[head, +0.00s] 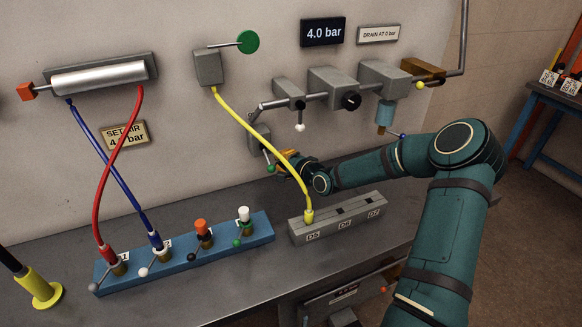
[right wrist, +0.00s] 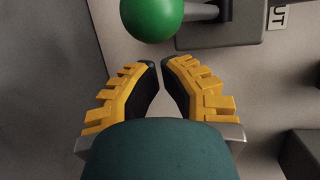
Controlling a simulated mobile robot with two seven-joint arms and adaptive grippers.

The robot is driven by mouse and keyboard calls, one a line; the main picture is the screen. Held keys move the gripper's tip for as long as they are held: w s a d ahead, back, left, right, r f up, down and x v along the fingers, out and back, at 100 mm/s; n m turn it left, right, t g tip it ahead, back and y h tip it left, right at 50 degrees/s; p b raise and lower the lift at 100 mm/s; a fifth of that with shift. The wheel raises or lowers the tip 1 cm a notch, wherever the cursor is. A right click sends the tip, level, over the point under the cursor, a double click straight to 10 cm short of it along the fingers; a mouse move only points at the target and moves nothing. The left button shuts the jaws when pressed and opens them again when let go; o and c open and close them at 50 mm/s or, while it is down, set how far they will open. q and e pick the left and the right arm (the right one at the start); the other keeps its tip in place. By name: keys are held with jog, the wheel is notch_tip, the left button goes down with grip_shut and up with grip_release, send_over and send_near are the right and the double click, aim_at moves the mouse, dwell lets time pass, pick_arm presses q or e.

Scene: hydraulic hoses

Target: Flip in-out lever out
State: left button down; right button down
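The lever with a small green ball (head: 270,168) hangs down from a grey valve box (head: 259,136) on the wall panel. In the right wrist view the green ball (right wrist: 152,16) is large at the top, on a grey rod leading right to the box (right wrist: 232,28). A label beside it shows the letters "UT". My right gripper (head: 284,162) is close beside the ball in the head view. In the wrist view its yellow-and-black fingertips (right wrist: 160,64) are nearly together with a narrow gap, nothing between them, just below the ball. My left gripper is not in view.
A yellow hose (head: 250,130) runs past the valve box to a grey block (head: 340,217), close to my right gripper. A blue manifold (head: 185,252) carries several fittings. A pipe with a regulator (head: 333,88) is above right. A larger green-ball lever (head: 248,42) is higher up.

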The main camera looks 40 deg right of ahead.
aim_at(268, 160)
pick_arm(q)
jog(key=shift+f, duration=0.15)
pick_arm(e)
jog(key=shift+s+a+r, duration=0.2)
jog(key=shift+s+a, duration=0.45)
jog(key=shift+a, duration=0.1)
jog(key=shift+s+a+r, duration=0.15)
jog(key=shift+s+a, duration=0.5)
jog(key=shift+a, duration=0.05)
